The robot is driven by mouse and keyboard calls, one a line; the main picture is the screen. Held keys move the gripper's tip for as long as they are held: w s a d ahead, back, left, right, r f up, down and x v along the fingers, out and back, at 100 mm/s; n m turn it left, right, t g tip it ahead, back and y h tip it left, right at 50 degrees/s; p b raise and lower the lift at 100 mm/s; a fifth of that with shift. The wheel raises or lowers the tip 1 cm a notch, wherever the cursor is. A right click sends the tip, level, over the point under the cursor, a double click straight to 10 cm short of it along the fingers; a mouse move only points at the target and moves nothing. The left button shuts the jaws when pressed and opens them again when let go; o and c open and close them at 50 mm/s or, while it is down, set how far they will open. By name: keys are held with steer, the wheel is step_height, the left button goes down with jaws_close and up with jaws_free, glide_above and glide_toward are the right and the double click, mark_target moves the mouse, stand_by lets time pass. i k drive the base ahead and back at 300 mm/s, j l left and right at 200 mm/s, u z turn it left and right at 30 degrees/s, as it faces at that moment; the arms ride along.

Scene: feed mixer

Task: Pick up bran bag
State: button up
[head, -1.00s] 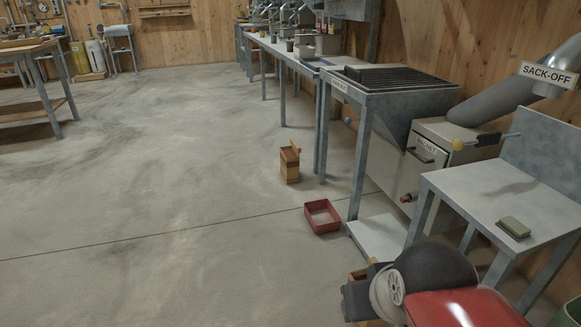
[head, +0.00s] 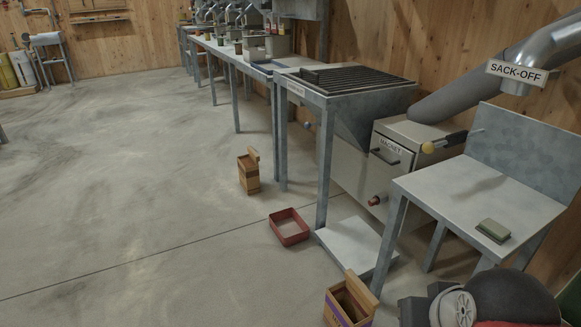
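I cannot make out a label that says bran. Two tan, open-topped containers that could be bags or boxes stand upright on the floor. One (head: 249,174), with a raised back flap, is left of the grated hopper's legs. The other (head: 345,307), with a purple band and a dark opening, is nearer, at the bottom edge, and its base is cut off. Part of my arm shows at the bottom right, just right of the nearer container. My gripper's fingers are not visible.
A red tray (head: 289,227) lies on the floor beside the grated hopper (head: 350,80). A metal stand (head: 480,190) with a green block (head: 493,230) is at right, under the SACK-OFF spout (head: 516,74). A long bench (head: 226,50) runs behind. The floor at left is clear.

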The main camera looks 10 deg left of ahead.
mark_target(248, 165)
steer(key=i+j+z, duration=0.4)
steer(key=j, duration=0.15)
steer(key=i+j+z, duration=0.2)
steer(key=j+z, duration=0.2)
steer(key=j, duration=0.2)
steer(key=i+j+z, duration=0.2)
steer(key=j, duration=0.2)
steer(key=i+j, duration=0.1)
steer(key=j, duration=0.3)
steer(key=i+j, duration=0.1)
steer(key=j, duration=0.35)
steer(key=i+j, duration=0.15)
steer(key=j, duration=0.25)
steer(key=i+j, duration=0.1)
steer(key=j, duration=0.35)
steer(key=i+j, duration=0.1)
steer(key=j, duration=0.3)
steer(key=i+j, duration=0.1)
steer(key=j, duration=0.3)
steer(key=i+j+z, duration=0.1)
steer(key=j, duration=0.35)
